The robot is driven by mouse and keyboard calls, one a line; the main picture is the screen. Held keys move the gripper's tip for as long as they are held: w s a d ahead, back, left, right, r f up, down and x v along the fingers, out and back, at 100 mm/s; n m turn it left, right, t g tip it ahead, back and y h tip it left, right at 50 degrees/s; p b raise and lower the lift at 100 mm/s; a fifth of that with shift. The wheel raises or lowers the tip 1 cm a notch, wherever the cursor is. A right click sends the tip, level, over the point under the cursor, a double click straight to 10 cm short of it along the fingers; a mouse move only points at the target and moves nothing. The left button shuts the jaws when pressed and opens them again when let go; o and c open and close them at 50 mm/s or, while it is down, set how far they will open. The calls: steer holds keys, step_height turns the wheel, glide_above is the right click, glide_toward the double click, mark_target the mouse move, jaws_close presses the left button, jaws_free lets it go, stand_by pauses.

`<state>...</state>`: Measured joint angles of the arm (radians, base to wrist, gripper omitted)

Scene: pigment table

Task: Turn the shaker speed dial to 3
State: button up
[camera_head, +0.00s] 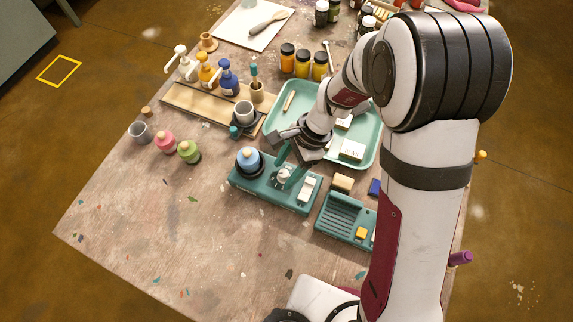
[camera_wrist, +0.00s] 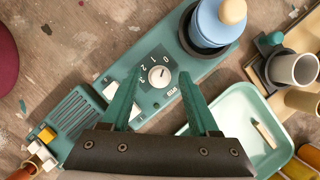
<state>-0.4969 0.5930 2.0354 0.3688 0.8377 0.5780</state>
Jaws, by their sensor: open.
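The shaker (camera_head: 262,186) is a teal box with a blue round jar with a wooden knob (camera_head: 248,158) on its left end. In the wrist view, its white speed dial (camera_wrist: 159,76) sits between my fingertips, beside printed numbers 0 to 3 (camera_wrist: 142,70). Which number the dial's mark points at is too small to tell. My gripper (camera_head: 287,168) has two teal fingers, open, one on each side of the dial with gaps; it also shows in the wrist view (camera_wrist: 161,80). The fingers partly hide the dial in the head view.
A teal slotted unit with a yellow block (camera_head: 345,218) stands right of the shaker. A mint tray (camera_head: 372,150) lies behind it. Pump bottles (camera_head: 207,72) and pink and green jars (camera_head: 164,141) stand to the left. The table front left is clear.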

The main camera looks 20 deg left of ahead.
jaws_close()
stand_by(0.5)
steer(key=n+h, duration=0.1)
steer(key=n, duration=0.2)
steer(key=n+g+h, duration=0.1)
steer(key=n, duration=0.1)
steer(key=shift+w+a+n, duration=0.1)
steer(key=shift+a+n, duration=0.1)
steer(key=shift+n, duration=0.2)
steer(key=n+h, duration=0.1)
steer(key=n, duration=0.2)
steer(key=n+h, duration=0.1)
steer(key=n, duration=0.2)
steer(key=shift+a, duration=0.15)
steer(key=n+h, duration=0.1)
steer(key=n, duration=0.2)
steer(key=n+t+h, duration=0.1)
steer(key=n, duration=0.2)
steer(key=shift+a+n+h, duration=0.15)
steer(key=shift+n+h, duration=0.15)
steer(key=n, duration=0.1)
steer(key=n+t, duration=0.1)
steer(key=n, duration=0.1)
steer(key=n+t+h, duration=0.1)
steer(key=n, duration=0.1)
steer(key=shift+s, duration=0.25)
steer(key=shift+n, duration=0.4)
